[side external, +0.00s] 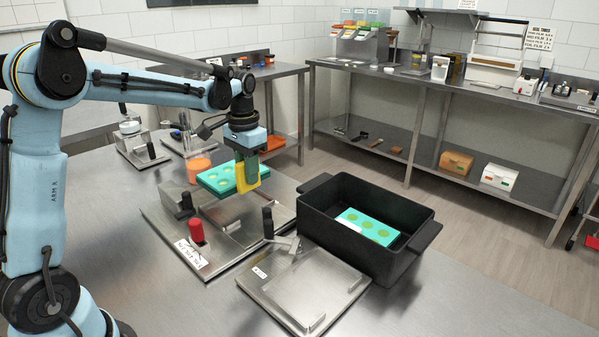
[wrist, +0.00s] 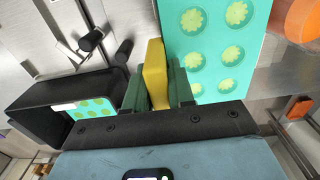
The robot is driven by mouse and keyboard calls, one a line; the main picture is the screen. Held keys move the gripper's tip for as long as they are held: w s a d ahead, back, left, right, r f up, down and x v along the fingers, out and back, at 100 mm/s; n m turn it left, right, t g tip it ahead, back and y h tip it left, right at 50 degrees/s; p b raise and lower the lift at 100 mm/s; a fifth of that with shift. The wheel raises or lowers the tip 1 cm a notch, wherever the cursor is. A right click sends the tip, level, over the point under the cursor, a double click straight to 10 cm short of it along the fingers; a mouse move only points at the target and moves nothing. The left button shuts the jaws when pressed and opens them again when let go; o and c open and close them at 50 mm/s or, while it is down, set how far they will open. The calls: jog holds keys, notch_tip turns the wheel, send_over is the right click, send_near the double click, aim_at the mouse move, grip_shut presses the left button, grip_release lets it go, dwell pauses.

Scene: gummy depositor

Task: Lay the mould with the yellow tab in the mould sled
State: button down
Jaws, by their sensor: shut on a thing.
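My gripper (side external: 248,172) is shut on the yellow tab (wrist: 155,72) of a teal mould (side external: 222,179). The mould has rows of pale green flower-shaped cavities and also shows in the wrist view (wrist: 213,45), reaching out to the right of the fingers. It hangs roughly level above a steel fixture (side external: 160,219) with a red knob (side external: 196,230) and a black-handled clamp (side external: 267,222). In front right of it is a flat steel plate fixture (side external: 305,285) with a small label. I cannot tell from the pictures which of the two is the mould sled.
A black crate (side external: 402,259) stands right of the fixtures, with another teal mould (side external: 352,218) inside. An orange round thing (side external: 198,171) stands behind the held mould. The table front left is clear. Steel benches (side external: 440,95) line the back.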

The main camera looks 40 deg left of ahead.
aim_at(249, 189)
jog(key=shift+f, duration=3.1)
jog(key=shift+f, duration=0.2)
jog(key=shift+f, duration=0.6)
jog(key=c, duration=0.9)
grip_release()
jog(key=shift+r, duration=0.1)
